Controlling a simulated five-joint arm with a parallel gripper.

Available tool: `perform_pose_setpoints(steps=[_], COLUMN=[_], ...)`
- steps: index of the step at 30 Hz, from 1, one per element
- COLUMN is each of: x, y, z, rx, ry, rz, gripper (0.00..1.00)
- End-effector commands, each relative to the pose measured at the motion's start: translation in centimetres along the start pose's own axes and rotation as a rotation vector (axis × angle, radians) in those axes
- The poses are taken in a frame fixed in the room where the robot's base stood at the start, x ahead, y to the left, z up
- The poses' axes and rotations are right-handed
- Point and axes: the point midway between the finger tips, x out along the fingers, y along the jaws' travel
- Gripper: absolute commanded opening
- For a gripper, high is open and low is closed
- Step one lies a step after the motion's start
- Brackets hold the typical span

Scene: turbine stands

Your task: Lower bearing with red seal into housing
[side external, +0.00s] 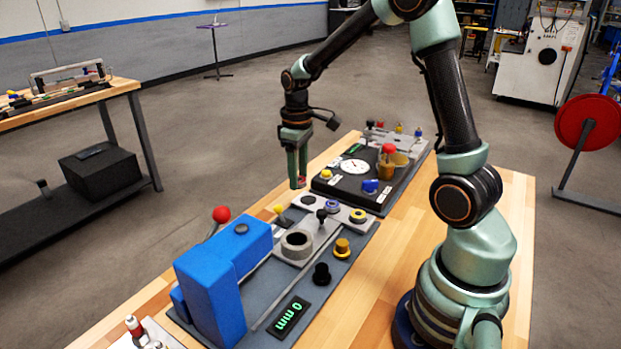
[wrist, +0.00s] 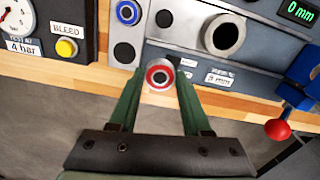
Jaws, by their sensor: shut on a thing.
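The bearing with the red seal (wrist: 159,77) shows in the wrist view as a metal ring with a red band, pinched between my fingertips. In the side view my gripper (side external: 298,183) points down, shut on the bearing, with only a little red showing at the tips. The grey round housing (side external: 297,244) stands on the grey fixture, nearer the side camera than my gripper. Its open dark bore also shows in the wrist view as the housing (wrist: 224,34), to the upper right of the held bearing. The bearing is apart from the housing.
A blue-sealed bearing (side external: 332,206) and a yellow-sealed one (side external: 357,215) sit on a grey rack beside the housing. A blue press block (side external: 222,262) with a red-knobbed lever (side external: 221,214) stands left of the housing. A black gauge panel (side external: 354,175) lies behind. The display (side external: 289,316) reads 0 mm.

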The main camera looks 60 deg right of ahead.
Motion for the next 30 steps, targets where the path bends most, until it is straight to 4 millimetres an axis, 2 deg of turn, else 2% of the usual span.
perform_pose_setpoints(steps=[1, 3, 6, 10, 17, 30], x=[-0.4, -0.5, -0.6, -0.6, 0.1, 4.1], y=[-2.1, -4.5, -7.2, -9.5, -10.6, -10.5], z=[0.5, 1.3, 2.5, 3.9, 4.7, 4.6], rx=[-0.046, -0.099, -0.165, -0.223, -0.252, -0.249], ry=[0.002, 0.002, 0.002, 0.002, -0.002, -0.002], rz=[0.001, 0.001, 0.001, 0.001, -0.001, -0.001], gripper=[0.00, 0.00, 0.00, 0.00, 0.00, 0.00])
